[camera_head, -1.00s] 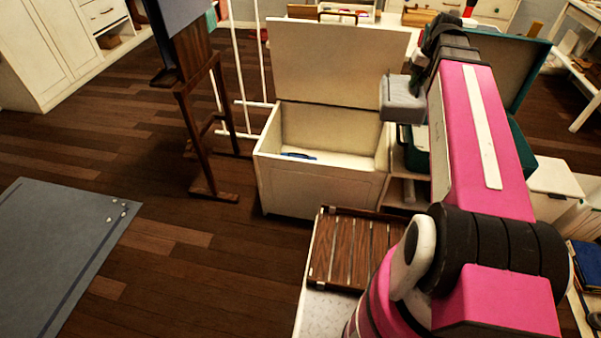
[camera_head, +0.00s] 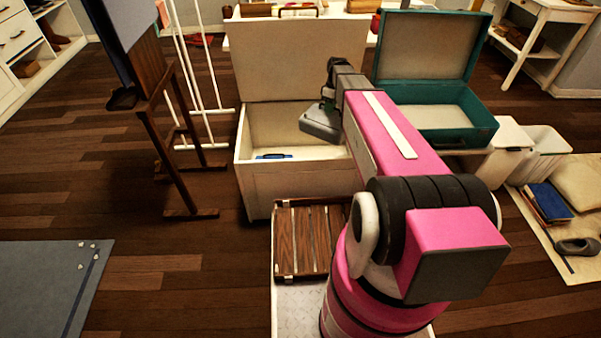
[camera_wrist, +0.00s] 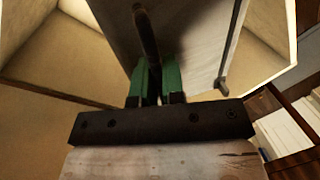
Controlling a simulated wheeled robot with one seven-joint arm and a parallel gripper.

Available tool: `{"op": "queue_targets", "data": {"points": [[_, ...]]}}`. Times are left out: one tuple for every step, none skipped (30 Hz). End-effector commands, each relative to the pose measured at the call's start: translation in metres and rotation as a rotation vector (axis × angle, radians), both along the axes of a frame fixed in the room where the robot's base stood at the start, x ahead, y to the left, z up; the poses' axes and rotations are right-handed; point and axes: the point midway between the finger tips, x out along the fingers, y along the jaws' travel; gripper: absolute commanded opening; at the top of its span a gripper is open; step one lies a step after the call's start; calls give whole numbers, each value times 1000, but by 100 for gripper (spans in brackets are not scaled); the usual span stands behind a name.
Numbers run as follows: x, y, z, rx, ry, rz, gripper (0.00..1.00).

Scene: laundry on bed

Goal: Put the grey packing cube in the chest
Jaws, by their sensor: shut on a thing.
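The grey packing cube (camera_head: 320,122) hangs from my gripper (camera_head: 330,103) in the head view, over the right part of the open white chest (camera_head: 300,190). In the wrist view the cube (camera_wrist: 195,40) fills the upper middle, and the green fingers of my gripper (camera_wrist: 157,82) are shut on its dark strap or handle. The chest's lid (camera_head: 295,60) stands raised at the back. Pale chest walls (camera_wrist: 50,65) show around the cube in the wrist view. A small blue item (camera_head: 273,156) lies inside the chest at the left. The cube's underside is hidden.
An open teal suitcase (camera_head: 440,120) stands right of the chest. A wooden easel (camera_head: 172,120) and a white rack (camera_head: 190,75) are to its left. A slatted wooden piece (camera_head: 308,235) lies in front of the chest. Open floor (camera_head: 180,270) lies front left.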

Motion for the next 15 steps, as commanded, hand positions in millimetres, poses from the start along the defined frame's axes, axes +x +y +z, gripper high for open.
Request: {"op": "queue_targets", "data": {"points": [[9,1,-24,0,5,61,0],[12,1,-37,0,5,101,0],[14,2,-54,0,6,156,0],[16,2,-66,1,5,196,0],[18,2,-79,2,6,234,0],[20,2,-96,2,6,288,0],[21,3,-108,1,7,324,0],[22,3,-119,2,7,360,0],[22,3,-134,3,7,406,0],[23,4,-143,2,6,438,0],[23,4,-153,2,7,467,0],[23,4,-164,2,7,502,0],[23,4,-171,3,6,526,0],[23,5,-177,3,6,548,0],[22,5,-185,3,7,570,0]]}}
